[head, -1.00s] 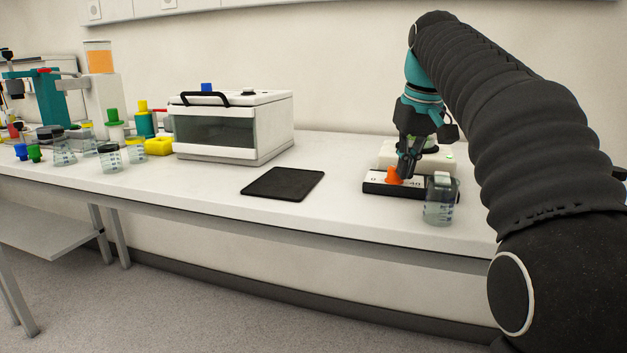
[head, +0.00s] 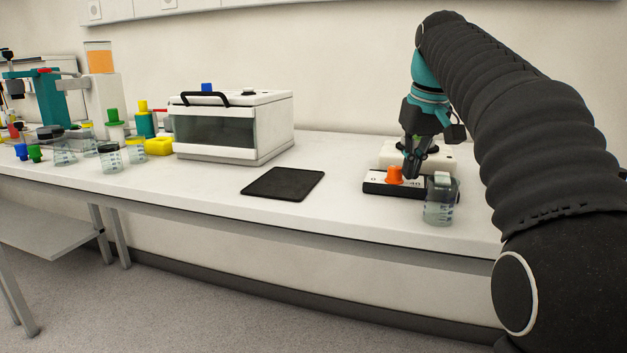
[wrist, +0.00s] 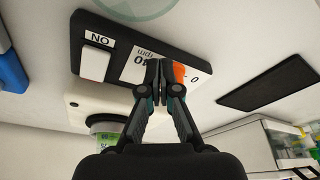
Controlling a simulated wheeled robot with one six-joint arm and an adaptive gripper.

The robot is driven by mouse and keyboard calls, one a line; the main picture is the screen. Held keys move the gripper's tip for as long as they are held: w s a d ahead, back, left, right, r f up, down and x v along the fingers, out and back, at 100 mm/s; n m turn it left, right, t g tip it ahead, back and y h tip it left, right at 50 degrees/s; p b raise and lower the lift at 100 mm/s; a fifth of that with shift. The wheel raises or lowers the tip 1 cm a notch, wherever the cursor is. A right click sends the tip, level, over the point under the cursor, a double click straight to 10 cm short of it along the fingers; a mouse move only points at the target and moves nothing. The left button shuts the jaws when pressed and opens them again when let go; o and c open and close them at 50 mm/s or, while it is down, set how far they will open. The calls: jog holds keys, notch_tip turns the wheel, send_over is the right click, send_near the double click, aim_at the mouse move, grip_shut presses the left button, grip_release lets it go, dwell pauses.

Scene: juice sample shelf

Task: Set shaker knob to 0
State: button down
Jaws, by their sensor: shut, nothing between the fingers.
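The orange shaker knob (head: 394,175) sits on the shaker's low black-edged control panel (head: 375,188), at the right of the bench. My gripper (head: 412,172) is shut and empty, its tips low over the panel just right of the knob. In the wrist view my gripper (wrist: 160,68) shows beside the orange knob (wrist: 180,74), which its fingers partly hide. I cannot tell whether they touch. The wrist view shows a "0" mark on the knob's far side, a "40 rpm" print behind the fingers and a white switch (wrist: 95,65) marked ON. The knob's exact pointing is unclear.
A clear lidded jar (head: 439,205) stands close in front of the panel's right end. A black mat (head: 283,184) lies to the left, with a white box-shaped device (head: 262,130) behind it. Several jars and coloured parts stand farther left. The bench between mat and panel is clear.

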notch_tip(320, 180, up, 6)
dwell(0.6)
jog(key=shift+s, duration=0.1)
